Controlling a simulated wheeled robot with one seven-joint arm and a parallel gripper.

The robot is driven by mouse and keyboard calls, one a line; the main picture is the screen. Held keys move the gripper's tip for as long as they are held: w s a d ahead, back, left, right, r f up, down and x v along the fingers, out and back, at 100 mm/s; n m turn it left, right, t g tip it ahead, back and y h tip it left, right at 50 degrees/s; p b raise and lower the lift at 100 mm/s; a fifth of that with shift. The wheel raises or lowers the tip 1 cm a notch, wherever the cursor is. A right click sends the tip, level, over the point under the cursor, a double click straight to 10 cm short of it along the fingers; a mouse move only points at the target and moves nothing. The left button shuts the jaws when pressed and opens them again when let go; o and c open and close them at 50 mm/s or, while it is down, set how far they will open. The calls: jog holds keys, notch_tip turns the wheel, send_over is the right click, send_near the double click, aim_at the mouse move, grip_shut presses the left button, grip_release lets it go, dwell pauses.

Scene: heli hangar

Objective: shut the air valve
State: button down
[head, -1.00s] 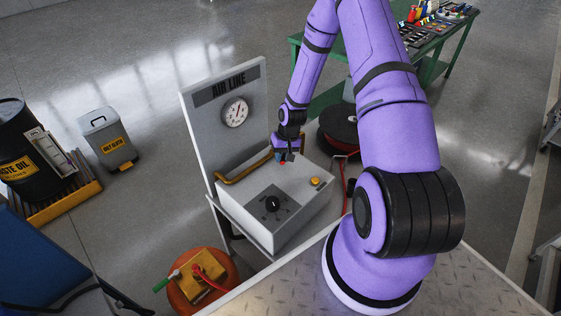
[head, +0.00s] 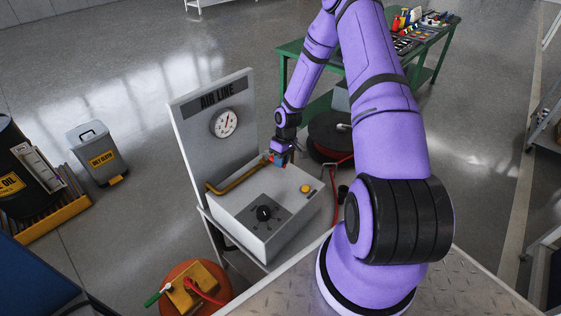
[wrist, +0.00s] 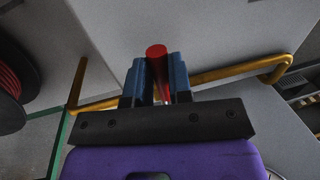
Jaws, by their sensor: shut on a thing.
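The air line stand has a grey panel (head: 205,112) with a round gauge (head: 224,123) and a grey box (head: 250,222) in front. A brass pipe (head: 228,182) runs along the panel above the box; it also shows in the wrist view (wrist: 215,74). The valve's red handle (wrist: 157,52) stands between my gripper's blue fingers in the wrist view. The handle shows only as a small red patch in the head view. The valve body is mostly hidden behind my fingers.
A hose reel (head: 335,132) stands close behind my gripper, with a red hose. A green tool bench (head: 440,42) is farther back. An orange drum (head: 190,268) stands in front of the stand.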

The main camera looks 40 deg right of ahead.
dwell(0.3)
jog(key=c, duration=1)
grip_release()
jog(key=shift+c, duration=0.2)
notch_tip(320, 180, up, 11)
jog(key=d, duration=0.2)
jog(key=shift+w+f, duration=0.2)
jog(key=shift+w, duration=0.05)
